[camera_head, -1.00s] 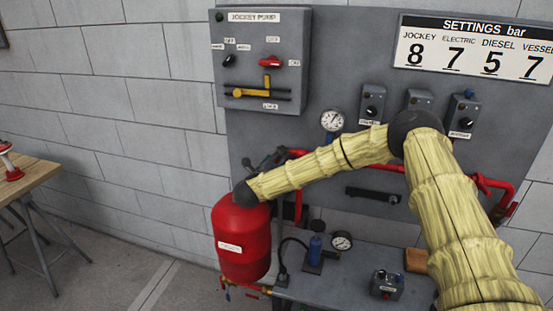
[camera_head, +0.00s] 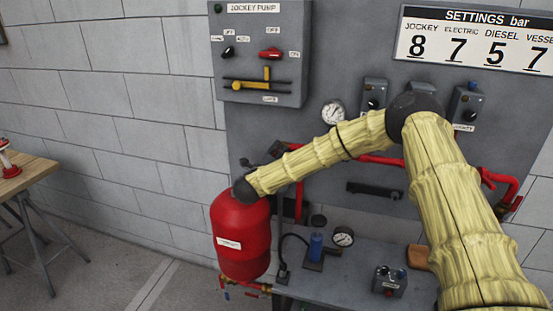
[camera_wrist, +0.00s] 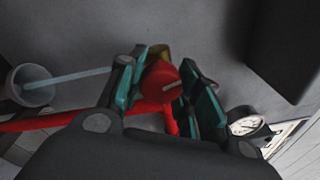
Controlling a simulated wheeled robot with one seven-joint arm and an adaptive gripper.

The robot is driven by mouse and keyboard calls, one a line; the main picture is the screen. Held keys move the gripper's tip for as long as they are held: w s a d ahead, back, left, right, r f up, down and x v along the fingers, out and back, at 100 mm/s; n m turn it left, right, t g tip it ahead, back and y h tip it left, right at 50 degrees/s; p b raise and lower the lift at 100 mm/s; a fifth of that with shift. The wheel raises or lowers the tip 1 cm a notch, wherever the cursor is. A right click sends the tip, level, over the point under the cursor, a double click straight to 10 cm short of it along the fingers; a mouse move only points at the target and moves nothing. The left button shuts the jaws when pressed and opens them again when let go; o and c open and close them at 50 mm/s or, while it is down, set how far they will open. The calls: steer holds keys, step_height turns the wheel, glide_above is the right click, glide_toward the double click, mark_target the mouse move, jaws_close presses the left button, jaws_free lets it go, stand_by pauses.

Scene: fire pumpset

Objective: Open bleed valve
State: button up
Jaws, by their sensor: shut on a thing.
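The wrist view shows a round red knob (camera_wrist: 160,82) between the teal-padded fingers of my gripper (camera_wrist: 160,88). The fingers are shut on it, one on each side. A yellowish part shows just behind the knob, and a red pipe (camera_wrist: 40,121) runs left from below it. I take the knob for the bleed valve's handle; no label shows. A pale blue streak (camera_wrist: 65,77) runs from near the left finger to a translucent cup (camera_wrist: 32,85). In the head view my arm reaches left towards the red vessel, and the fingers cannot be made out there.
The red vessel (camera_head: 241,235) stands below my wrist. A gauge (camera_wrist: 244,123) is right of the fingers. The grey panel (camera_head: 330,55) carries the jockey pump box (camera_head: 261,50) and another gauge (camera_head: 333,112). A bench (camera_head: 345,275) holds small devices.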

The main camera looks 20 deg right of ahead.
steer(key=n+b, duration=0.2)
steer(key=n, duration=0.2)
steer(key=shift+f+t, duration=0.1)
steer(key=shift+t, duration=0.2)
steer(key=n+b, duration=0.2)
steer(key=n, duration=0.1)
steer(key=shift+n+t, duration=0.3)
steer(key=shift+n, duration=0.1)
steer(key=n, duration=0.3)
steer(key=n+y+b, duration=0.1)
steer(key=n, duration=0.3)
steer(key=shift+t+b, duration=0.3)
steer(key=shift+t, duration=0.1)
steer(key=n+y, duration=0.1)
steer(key=n, duration=0.5)
steer(key=shift+a, duration=0.1)
steer(key=n, duration=0.3)
steer(key=shift+r, duration=0.2)
steer(key=shift+f+n+y, duration=0.15)
steer(key=shift+n+y, duration=0.25)
steer(key=shift+n, duration=1.2)
steer(key=o, duration=1)
steer(key=shift+o, duration=0.2)
